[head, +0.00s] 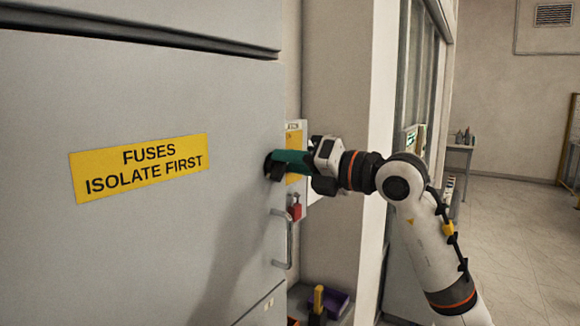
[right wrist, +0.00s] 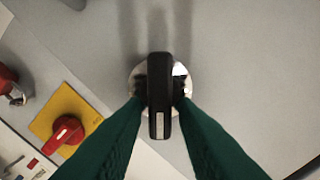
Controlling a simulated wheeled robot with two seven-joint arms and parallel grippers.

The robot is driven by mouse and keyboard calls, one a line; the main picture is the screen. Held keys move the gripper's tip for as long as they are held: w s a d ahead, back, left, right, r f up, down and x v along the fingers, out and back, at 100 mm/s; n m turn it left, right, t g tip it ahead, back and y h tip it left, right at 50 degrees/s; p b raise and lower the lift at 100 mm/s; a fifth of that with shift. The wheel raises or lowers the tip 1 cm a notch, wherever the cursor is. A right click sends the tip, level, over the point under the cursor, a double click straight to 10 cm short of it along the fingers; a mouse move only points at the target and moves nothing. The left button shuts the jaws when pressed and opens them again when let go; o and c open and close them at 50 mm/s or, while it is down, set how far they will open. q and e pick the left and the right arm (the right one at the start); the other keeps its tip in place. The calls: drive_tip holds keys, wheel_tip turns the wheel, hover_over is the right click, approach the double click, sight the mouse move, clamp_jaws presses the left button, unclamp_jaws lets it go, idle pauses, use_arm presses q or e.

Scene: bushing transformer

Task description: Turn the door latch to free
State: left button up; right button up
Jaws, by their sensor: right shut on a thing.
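The door latch is a black bar-shaped knob (right wrist: 159,65) on a round shiny metal base (right wrist: 136,76), set on the grey door (head: 150,90). In the right wrist view its long side runs up and down the picture. My right gripper (head: 273,163) has green fingers, one on each side of the knob, and is shut on it. In the head view the fingers mostly hide the latch at the door's right edge. The door bears a yellow label (head: 140,167) reading "FUSES ISOLATE FIRST". My left gripper is not in view.
A metal bar handle (head: 289,240) is below the latch, with a red item (head: 294,207) close by. A red rotary switch (right wrist: 68,132) on a yellow plate sits beside the latch. A tray with purple and yellow items (head: 318,300) is low down. Open floor lies at right.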

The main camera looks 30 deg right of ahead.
drive_tip(key=m, duration=0.3)
drive_tip(key=m+b, duration=0.1)
drive_tip(key=m, duration=0.2)
drive_tip(key=f+m, duration=0.1)
drive_tip(key=m, duration=0.2)
drive_tip(key=shift+d, duration=0.25)
drive_tip(key=shift+w+m, duration=0.1)
drive_tip(key=shift+m, duration=0.2)
drive_tip(key=o, duration=0.7)
drive_tip(key=b+v, duration=0.6)
drive_tip(key=v, duration=0.6)
